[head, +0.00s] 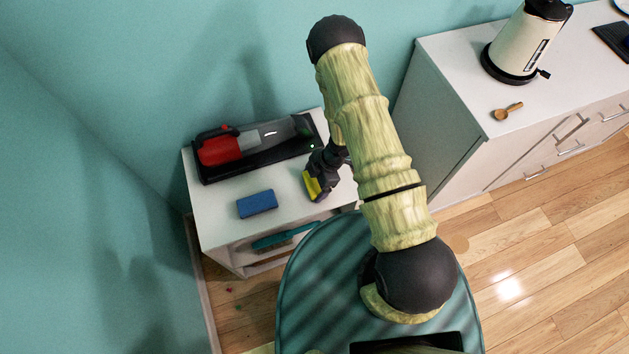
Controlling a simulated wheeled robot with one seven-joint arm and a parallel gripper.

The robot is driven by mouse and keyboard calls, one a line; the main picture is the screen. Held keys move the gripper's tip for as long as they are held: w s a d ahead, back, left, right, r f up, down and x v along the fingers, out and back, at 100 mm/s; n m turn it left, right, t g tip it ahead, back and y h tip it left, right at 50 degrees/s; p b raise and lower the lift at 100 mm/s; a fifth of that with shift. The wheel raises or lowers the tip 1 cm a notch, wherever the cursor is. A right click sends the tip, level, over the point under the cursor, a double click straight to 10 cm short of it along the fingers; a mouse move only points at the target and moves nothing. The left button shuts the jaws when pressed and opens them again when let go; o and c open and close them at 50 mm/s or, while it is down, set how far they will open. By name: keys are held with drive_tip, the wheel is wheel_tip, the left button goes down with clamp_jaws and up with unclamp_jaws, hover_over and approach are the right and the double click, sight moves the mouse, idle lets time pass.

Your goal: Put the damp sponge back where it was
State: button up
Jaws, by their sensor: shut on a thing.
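My gripper (315,184) is over the right part of the small white shelf unit's top (226,187). It is shut on a yellow block (311,188) that looks like a sponge, partly hidden by the dark fingers. I cannot tell whether the yellow block touches the top. A blue sponge-like block (257,203) lies flat on the same top, left of my gripper and apart from it. Dampness cannot be seen on either block.
A red and grey handheld vacuum (222,148) lies on a black tray (208,177) behind the blocks. A teal-backed brush (272,241) is on the shelf below. On a white cabinet (447,79) at right stand a kettle (519,43) and a wooden scoop (507,111).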

drive_tip(key=o, duration=1.1)
drive_tip(key=shift+s+f, duration=0.1)
drive_tip(key=shift+f, duration=0.15)
drive_tip(key=shift+c, duration=0.2)
drive_tip(key=shift+s+d, duration=0.1)
drive_tip(key=shift+f, duration=0.1)
drive_tip(key=shift+d+r, duration=0.1)
drive_tip(key=shift+r, duration=0.45)
drive_tip(key=p+v, duration=0.1)
drive_tip(key=v, duration=1)
drive_tip(key=shift+w+r, duration=0.25)
drive_tip(key=shift+r, duration=0.15)
drive_tip(key=shift+w, duration=0.1)
